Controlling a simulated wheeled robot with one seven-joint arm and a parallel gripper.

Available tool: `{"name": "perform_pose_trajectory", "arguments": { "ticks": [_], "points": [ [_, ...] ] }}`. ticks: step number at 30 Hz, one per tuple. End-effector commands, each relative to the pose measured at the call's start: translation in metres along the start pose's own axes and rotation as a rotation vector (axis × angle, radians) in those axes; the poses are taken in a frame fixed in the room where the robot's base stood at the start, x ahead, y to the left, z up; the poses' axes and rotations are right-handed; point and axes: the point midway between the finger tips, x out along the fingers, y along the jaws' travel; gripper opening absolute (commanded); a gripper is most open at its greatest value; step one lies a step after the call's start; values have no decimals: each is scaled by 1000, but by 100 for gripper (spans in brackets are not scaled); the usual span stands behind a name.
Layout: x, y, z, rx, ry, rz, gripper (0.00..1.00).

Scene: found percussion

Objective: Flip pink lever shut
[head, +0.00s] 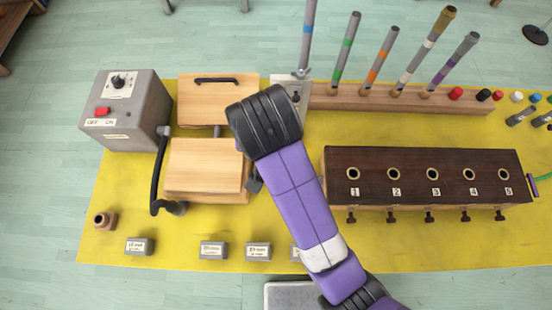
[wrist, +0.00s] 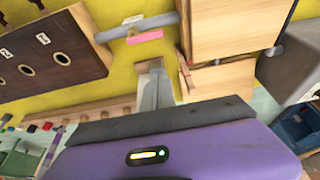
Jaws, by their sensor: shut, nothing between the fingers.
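The pink lever (wrist: 145,36) shows in the wrist view as a short bar beside a grey tube-like piece (wrist: 110,33) above the yellow mat. It lies between the dark box with holes and the pale wooden boxes. In the head view my purple arm hides it. My gripper (wrist: 152,72) shows in the wrist view as narrow grey fingers past the dark edge of my purple hand. They are shut and empty, and appear apart from the lever. In the head view my gripper is hidden under the arm.
The dark box with numbered holes (head: 425,165) stands right of my arm. Two pale wooden boxes (head: 207,165) and a grey switch box (head: 148,112) stand left. A rail (head: 345,98) with upright pipes runs behind. Small labelled blocks (head: 213,250) line the front.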

Motion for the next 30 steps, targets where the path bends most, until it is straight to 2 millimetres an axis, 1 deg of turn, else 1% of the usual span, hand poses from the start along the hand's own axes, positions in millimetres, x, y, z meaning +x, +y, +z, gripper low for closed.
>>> {"name": "perform_pose_trajectory", "arguments": {
  "ticks": [8,11,14,26,30],
  "points": [
    [0,0,-1,2,3,-2,0],
    [4,0,0,2,4,-2,0],
    [12,0,0,2,4,-2,0],
    [57,0,1,2,4,-2,0],
    [84,0,1,2,3,-1,0]
  ]
}}
